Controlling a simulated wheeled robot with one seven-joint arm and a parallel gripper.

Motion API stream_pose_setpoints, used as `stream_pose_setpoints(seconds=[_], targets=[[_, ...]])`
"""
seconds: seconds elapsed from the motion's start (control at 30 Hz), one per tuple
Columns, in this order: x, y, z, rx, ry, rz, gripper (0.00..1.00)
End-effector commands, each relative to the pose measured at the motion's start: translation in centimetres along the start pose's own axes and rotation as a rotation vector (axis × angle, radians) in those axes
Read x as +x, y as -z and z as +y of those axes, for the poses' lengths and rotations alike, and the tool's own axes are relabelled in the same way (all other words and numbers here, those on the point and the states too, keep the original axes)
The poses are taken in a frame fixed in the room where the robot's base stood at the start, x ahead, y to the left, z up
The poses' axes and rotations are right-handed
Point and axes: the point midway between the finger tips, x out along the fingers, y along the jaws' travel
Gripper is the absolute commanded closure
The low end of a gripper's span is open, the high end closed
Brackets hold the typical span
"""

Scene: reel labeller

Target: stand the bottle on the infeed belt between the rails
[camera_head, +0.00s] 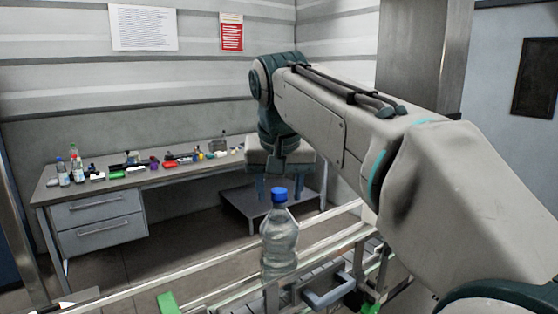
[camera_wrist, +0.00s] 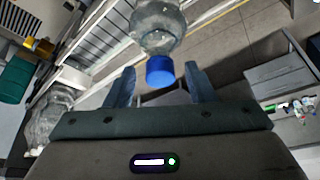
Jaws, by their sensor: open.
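The clear bottle (camera_head: 279,240) with a blue cap stands upright at the infeed belt, in line with the pale guide rails (camera_head: 225,273) in the head view. Its base is partly hard to make out against the rails. My gripper (camera_head: 280,186) is just above the bottle, fingers pointing down around the cap's level. In the wrist view the bottle (camera_wrist: 158,28) lies beyond the open fingers (camera_wrist: 161,84), its blue cap centred in the gap, with space on both sides. I see no finger touching it.
A grey handle-like part (camera_head: 328,291) and green fittings (camera_head: 168,302) sit beside the rails. A workbench (camera_head: 120,183) with several small bottles and coloured items stands behind, against the wall. A clear, crumpled-looking object (camera_wrist: 46,122) shows at left in the wrist view.

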Motion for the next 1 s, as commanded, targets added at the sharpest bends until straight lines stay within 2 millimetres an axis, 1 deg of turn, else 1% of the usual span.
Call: stream_pose_setpoints(seconds=[0.03, 0.1, 0.3, 0.4, 0.5, 0.6, 0.7, 0.9, 1.0], targets=[[-1.1, 0.1, 0.0, 0.001, 0.002, 0.005, 0.51], [-2.6, 0.1, 0.0, 0.001, 0.001, 0.005, 0.51], [-6.8, 0.1, 0.0, 0.0, 0.001, 0.004, 0.51], [-8.3, 0.1, 0.0, 0.001, 0.001, 0.003, 0.51], [-9.4, 0.1, 0.0, 0.0, 0.0, 0.002, 0.51], [-10.1, 0.0, 0.0, 0.0, 0.0, 0.001, 0.51], [-10.3, 0.0, 0.0, 0.0, 0.0, 0.001, 0.51], [-10.3, 0.0, 0.0, 0.0, 0.0, 0.001, 0.51], [-9.9, -0.2, 0.4, -0.001, -0.003, -0.002, 0.51]])
